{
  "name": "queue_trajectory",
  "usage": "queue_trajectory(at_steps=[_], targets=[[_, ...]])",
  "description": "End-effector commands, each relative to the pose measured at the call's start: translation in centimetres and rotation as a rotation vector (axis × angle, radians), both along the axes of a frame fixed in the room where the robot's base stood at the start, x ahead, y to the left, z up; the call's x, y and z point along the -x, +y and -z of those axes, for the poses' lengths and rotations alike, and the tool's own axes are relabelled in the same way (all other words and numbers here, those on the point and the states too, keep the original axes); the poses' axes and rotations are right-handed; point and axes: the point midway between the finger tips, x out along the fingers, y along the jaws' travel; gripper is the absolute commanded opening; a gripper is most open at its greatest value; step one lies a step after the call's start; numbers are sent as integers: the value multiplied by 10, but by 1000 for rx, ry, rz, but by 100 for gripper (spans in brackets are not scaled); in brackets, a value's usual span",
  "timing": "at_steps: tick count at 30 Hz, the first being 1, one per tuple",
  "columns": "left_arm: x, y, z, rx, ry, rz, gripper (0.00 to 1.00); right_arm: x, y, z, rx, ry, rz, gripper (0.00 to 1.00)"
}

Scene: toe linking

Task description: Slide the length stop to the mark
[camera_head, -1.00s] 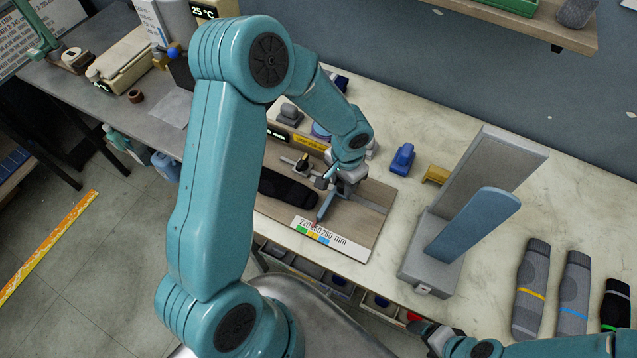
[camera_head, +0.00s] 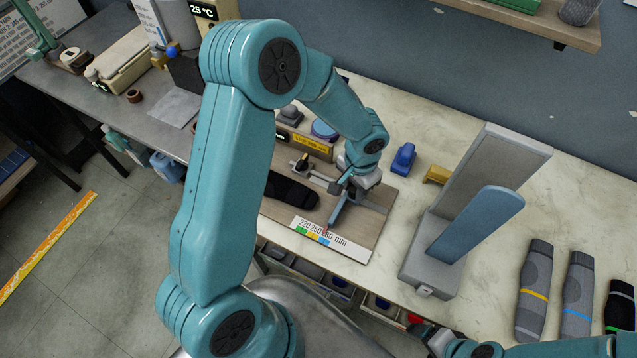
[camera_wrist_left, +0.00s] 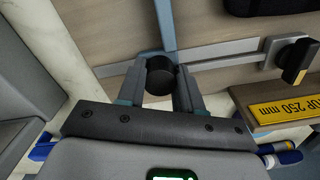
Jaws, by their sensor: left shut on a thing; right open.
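The tip is near the blue patch, toward the higher numbers. My left gripper (camera_head: 352,183) is shut on the stop's round black knob, seen between its fingers (camera_wrist_left: 160,84) in the left wrist view (camera_wrist_left: 160,76). A metal rail (camera_wrist_left: 222,50) runs across the board under the stop. A yellow label (camera_wrist_left: 285,109) reads "OP 250 mm", its start hidden. My right gripper (camera_head: 450,342) is at the bottom edge, partly cut off.
A dark sock (camera_head: 290,190) lies on the board left of the stop. A grey stand with a blue paddle (camera_head: 475,225) stands to the right. A blue clip-like object (camera_head: 403,158) lies behind. Several grey socks (camera_head: 533,290) lie at the far right.

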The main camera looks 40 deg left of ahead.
Motion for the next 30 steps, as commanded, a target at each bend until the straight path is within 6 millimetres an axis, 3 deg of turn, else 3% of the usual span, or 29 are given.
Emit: queue_trajectory(at_steps=[29,30], targets=[[-9,-29,-1,0,-8,1,0,0,0,10,0,0,0,78],[-9,-29,-1,0,-8,1,42,0,0,10,0,0,0,78]])
